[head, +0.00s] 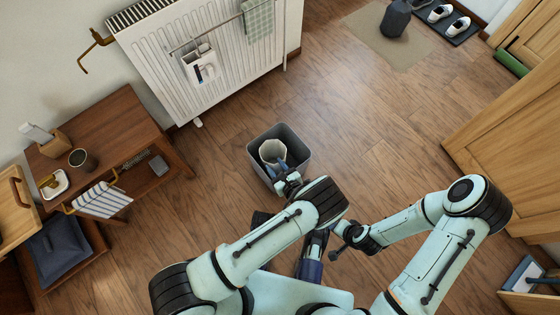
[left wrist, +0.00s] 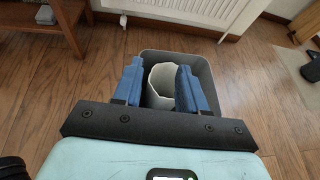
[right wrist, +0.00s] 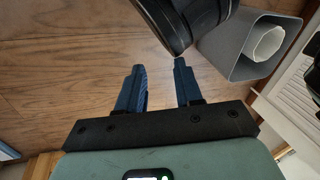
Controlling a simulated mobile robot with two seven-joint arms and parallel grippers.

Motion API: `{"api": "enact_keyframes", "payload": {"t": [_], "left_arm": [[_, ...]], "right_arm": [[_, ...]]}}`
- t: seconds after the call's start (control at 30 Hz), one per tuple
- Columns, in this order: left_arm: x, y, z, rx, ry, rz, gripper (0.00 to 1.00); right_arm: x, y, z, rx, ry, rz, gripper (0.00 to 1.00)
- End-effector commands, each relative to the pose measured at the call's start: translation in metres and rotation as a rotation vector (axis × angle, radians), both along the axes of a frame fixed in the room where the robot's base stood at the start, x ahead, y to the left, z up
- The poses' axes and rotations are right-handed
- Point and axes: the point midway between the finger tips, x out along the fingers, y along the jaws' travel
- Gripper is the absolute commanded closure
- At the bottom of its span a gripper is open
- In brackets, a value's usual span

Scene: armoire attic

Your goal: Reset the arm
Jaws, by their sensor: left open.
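My left gripper (left wrist: 156,88) is open, its blue fingers apart above the near side of a grey bin (head: 298,138). A pale, many-sided open container (head: 270,152) stands inside the bin; in the left wrist view the container (left wrist: 163,82) shows between and beyond the fingers, with nothing visibly gripped. My right gripper (right wrist: 158,90) is open and empty over bare floor. In the right wrist view, the bin (right wrist: 240,40) lies to the right of its fingers, partly behind a dark arm part of mine. My left arm is extended forward; my right arm is bent close to my body.
A white radiator (head: 200,55) with a towel (head: 258,18) is behind the bin. A wooden desk (head: 120,125) stands at left, a wooden cabinet (head: 510,120) at right. A mat (head: 385,40) and shoes (head: 440,15) lie far back. The floor between is clear.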

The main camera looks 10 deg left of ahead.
Motion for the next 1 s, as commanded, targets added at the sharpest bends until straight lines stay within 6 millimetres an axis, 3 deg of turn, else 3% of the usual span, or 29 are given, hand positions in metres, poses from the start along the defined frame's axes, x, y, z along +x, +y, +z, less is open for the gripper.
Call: {"api": "enact_keyframes", "payload": {"t": [0.27, 0.83, 0.93, 1.0], "left_arm": [[-0.021, -0.021, 0.013, 0.0, 0.0, 0.0, 0.58], [-0.023, -0.022, 0.014, 0.0, 0.0, 0.001, 0.58], [-0.022, -0.022, 0.029, 0.0, -0.006, 0.001, 0.58], [-0.021, -0.022, 0.051, 0.0, -0.013, 0.001, 0.58]], "right_arm": [[-0.009, 0.005, 0.007, 0.012, 0.024, 0.01, 0.65], [-0.01, 0.005, 0.008, 0.013, 0.026, 0.011, 0.65], [-0.013, 0.006, 0.021, 0.017, 0.033, 0.015, 0.65], [-0.018, 0.009, 0.04, 0.023, 0.044, 0.019, 0.65]]}}
